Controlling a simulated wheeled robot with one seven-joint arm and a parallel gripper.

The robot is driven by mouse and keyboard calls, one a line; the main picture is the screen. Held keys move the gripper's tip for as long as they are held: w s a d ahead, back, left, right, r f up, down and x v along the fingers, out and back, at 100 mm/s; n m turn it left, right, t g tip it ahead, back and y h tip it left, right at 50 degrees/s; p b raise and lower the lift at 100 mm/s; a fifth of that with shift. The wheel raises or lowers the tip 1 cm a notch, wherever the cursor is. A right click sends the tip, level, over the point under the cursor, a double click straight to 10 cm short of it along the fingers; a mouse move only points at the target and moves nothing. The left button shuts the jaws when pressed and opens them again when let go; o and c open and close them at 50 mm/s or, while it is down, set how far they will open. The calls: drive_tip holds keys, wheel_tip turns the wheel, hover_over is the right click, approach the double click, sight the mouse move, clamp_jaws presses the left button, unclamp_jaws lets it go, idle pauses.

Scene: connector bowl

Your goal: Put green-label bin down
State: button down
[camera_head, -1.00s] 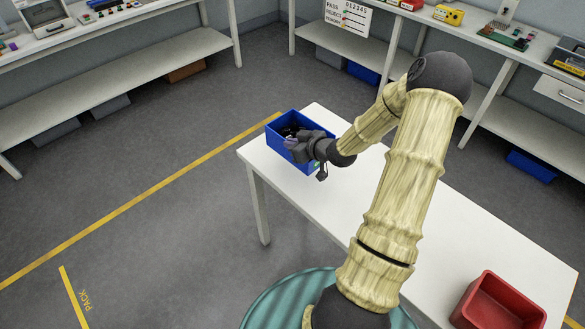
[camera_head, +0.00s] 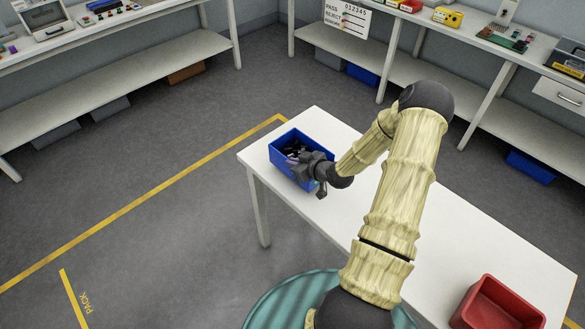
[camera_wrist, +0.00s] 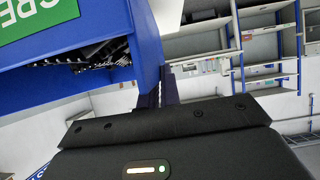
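The blue bin (camera_head: 285,165) with dark parts inside is at the far-left end of the white table (camera_head: 345,215), either on the top or just above it; I cannot tell which. In the wrist view, its blue wall (camera_wrist: 147,35) and green label (camera_wrist: 35,18) show close up, with dark pieces (camera_wrist: 95,55) inside. The bin looks turned on its side there because of the camera's angle. My gripper (camera_head: 303,165) is at the bin's near side. Its narrow fingers (camera_wrist: 160,88) meet the bin's wall and appear shut on it.
A red bin (camera_head: 497,300) stands at the table's near-right end. The tabletop between the two bins is clear apart from my arm above it. Shelved benches (camera_head: 120,75) line the walls. Yellow floor lines (camera_head: 150,205) run beside the table.

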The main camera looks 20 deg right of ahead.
wheel_tip(320, 180, down, 2)
drive_tip(key=shift+w+a+f, duration=0.1)
drive_tip(key=shift+a+f, duration=0.05)
drive_tip(key=shift+f, duration=0.05)
drive_tip(key=shift+s+d+f, duration=0.15)
drive_tip(key=shift+s+d, duration=0.1)
drive_tip(key=shift+d, duration=0.25)
drive_tip(key=c, duration=1.6)
unclamp_jaws()
drive_tip(key=shift+a, duration=0.3)
drive_tip(key=b+v, duration=0.2)
drive_tip(key=v, duration=1)
